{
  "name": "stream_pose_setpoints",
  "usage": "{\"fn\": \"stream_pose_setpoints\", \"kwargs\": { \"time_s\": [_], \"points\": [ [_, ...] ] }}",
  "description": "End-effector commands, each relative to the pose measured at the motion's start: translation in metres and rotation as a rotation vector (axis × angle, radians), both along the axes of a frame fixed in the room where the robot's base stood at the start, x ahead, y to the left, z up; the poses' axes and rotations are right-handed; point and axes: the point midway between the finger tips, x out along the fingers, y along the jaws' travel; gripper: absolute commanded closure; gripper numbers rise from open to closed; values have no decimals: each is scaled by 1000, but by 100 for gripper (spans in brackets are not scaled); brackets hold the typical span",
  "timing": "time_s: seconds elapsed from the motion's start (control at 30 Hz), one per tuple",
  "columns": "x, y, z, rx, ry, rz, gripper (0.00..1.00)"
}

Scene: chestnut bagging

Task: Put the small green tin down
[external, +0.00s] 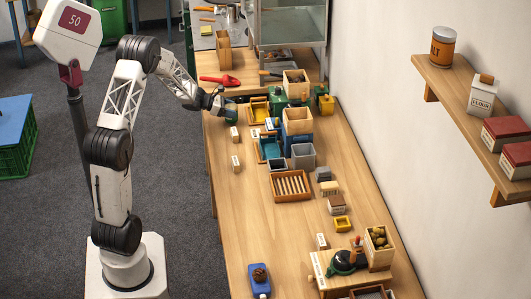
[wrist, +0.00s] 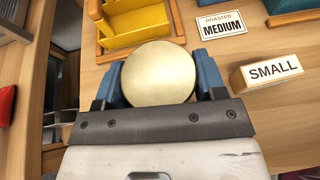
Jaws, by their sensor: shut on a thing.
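My gripper (external: 221,105) is shut on the small green tin (external: 232,115) near the left edge of the wooden table. In the wrist view, a round cream lid (wrist: 159,73) sits between the blue fingers of my gripper (wrist: 160,82); the tin's sides are hidden there. The tin looks upright. I cannot tell whether its base touches the table or is slightly above it.
A yellow tray (wrist: 140,27) lies just beyond the tin. A MEDIUM card (wrist: 222,22) and a SMALL block (wrist: 269,73) are to its right in the wrist view. A red scoop (external: 221,80) lies farther back. Bare tabletop (external: 240,205) extends toward the front left.

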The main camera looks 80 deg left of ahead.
Motion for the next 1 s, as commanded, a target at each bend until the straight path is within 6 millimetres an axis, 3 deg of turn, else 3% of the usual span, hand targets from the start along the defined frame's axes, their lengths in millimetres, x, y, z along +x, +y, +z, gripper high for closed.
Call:
{"fn": "stream_pose_setpoints", "kwargs": {
  "time_s": [0.17,0.63,0.67,0.8,1.0],
  "points": [
    [0,0,-12,0,-1,1,63],
    [0,0,-16,1,0,0,63],
    [0,0,-16,1,0,0,31],
    [0,0,-16,1,0,0,10],
    [0,0,-16,1,0,0,10]
  ]
}}
